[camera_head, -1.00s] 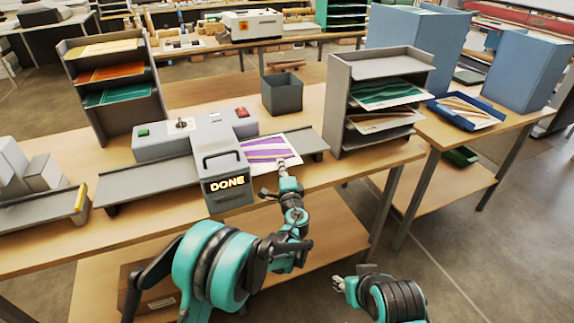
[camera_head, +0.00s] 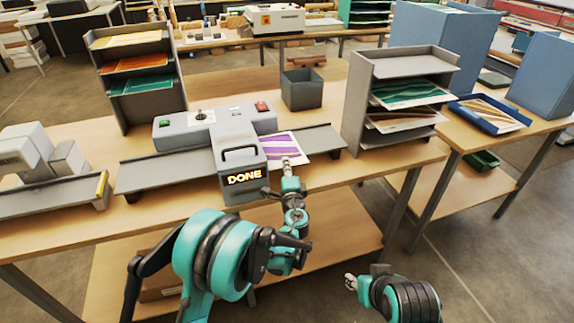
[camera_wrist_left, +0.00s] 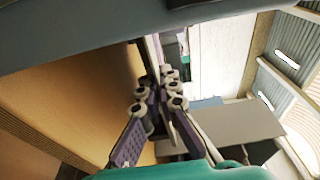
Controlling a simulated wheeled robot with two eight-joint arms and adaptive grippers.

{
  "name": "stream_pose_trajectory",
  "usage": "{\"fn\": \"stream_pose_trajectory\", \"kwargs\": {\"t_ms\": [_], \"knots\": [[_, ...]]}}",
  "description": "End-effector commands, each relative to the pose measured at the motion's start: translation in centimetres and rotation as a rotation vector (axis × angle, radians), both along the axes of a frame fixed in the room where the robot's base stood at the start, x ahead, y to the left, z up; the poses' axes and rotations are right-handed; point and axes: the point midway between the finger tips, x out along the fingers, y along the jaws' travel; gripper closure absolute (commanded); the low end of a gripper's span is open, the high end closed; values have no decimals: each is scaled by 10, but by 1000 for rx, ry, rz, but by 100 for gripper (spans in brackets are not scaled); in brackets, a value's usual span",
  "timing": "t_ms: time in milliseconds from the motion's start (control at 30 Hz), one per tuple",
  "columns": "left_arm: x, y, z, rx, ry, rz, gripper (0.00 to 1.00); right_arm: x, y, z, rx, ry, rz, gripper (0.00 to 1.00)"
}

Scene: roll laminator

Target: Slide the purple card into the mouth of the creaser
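The purple card (camera_head: 285,146), white with purple stripes, lies on the tray to the right of the grey creaser (camera_head: 238,155). The card's left part is hidden at the creaser's head, so how far it enters the mouth cannot be seen. The creaser's display reads DONE. My left gripper (camera_head: 287,163) is at the card's near edge. In the left wrist view its fingers (camera_wrist_left: 163,95) are closed together on a thin edge that appears to be the card. My right gripper (camera_head: 351,282) is low in front of the table, away from the card; its opening is unclear.
A grey rack (camera_head: 397,62) with sheets stands right of the tray, and another rack (camera_head: 130,52) stands back left. A dark bin (camera_head: 302,93) is behind the creaser. A second grey device (camera_head: 50,195) sits at the left. Bare tabletop lies along the front edge.

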Motion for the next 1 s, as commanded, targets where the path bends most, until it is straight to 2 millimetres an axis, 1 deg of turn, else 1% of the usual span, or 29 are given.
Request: {"fn": "stream_pose_trajectory", "kwargs": {"t_ms": [667, 700, 800, 1000], "knots": [[0, 0, -6, 0, 0, 0, 100, 0, 0, -6, 0, 0, 0, 60], [0, 0, -6, 0, 0, 0, 96, 0, 0, -6, 0, 0, 0, 60], [0, 0, -5, 0, 0, 0, 71, 0, 0, -5, 0, 0, 0, 60], [0, 0, -5, 0, 0, 0, 71, 0, 0, -5, 0, 0, 0, 60]]}}
